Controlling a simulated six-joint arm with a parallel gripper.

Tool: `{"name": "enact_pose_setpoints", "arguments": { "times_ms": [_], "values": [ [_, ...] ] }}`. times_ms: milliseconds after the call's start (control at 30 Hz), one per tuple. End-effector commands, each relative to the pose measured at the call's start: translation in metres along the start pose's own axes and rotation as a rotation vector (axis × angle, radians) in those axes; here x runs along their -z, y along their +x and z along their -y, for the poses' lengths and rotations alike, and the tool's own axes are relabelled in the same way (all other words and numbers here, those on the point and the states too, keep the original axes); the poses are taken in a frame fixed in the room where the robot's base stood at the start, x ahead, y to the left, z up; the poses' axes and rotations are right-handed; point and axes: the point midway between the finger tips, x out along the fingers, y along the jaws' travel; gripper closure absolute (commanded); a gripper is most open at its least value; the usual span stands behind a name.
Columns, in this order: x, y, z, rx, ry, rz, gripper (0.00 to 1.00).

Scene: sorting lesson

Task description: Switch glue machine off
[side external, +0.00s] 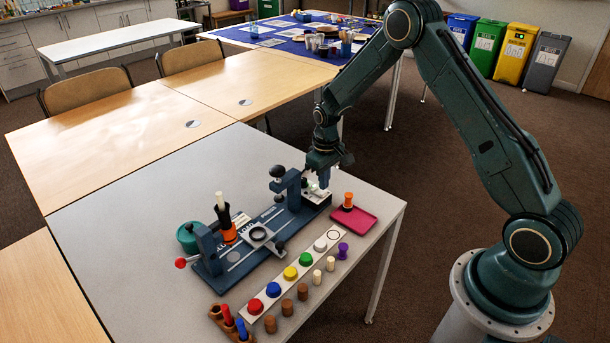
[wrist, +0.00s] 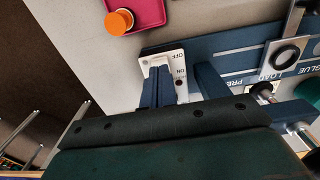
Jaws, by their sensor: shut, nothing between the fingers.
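The glue machine (side external: 232,259) is a long dark blue base on the grey table, with uprights, a red-tipped lever and black knobs. At its right end in the side external view is a white switch plate (side external: 316,196). The wrist view shows this plate (wrist: 174,56) with OFF and ON printed on it. My gripper (side external: 324,184) is shut and empty, pointing down at the plate. In the wrist view its fingertips (wrist: 158,70) overlap the plate beside the lettering. They cover part of it, so I cannot tell the switch's position or whether they touch it.
A pink tray (side external: 366,225) with an orange-capped piece (side external: 348,200) stands close to the plate. A pale strip with several coloured buttons (side external: 290,273), several pegs and a brown holder (side external: 219,313) lie in front. A green bowl (side external: 188,238) is behind the machine. The table's left part is clear.

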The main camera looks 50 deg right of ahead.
Motion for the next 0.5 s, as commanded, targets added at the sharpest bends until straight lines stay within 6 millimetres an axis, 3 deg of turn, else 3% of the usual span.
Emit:
{"name": "enact_pose_setpoints", "arguments": {
  "times_ms": [500],
  "values": [
    [0.0001,0.0072,0.0,0.0,0.0,0.0,1.0]
  ]
}}
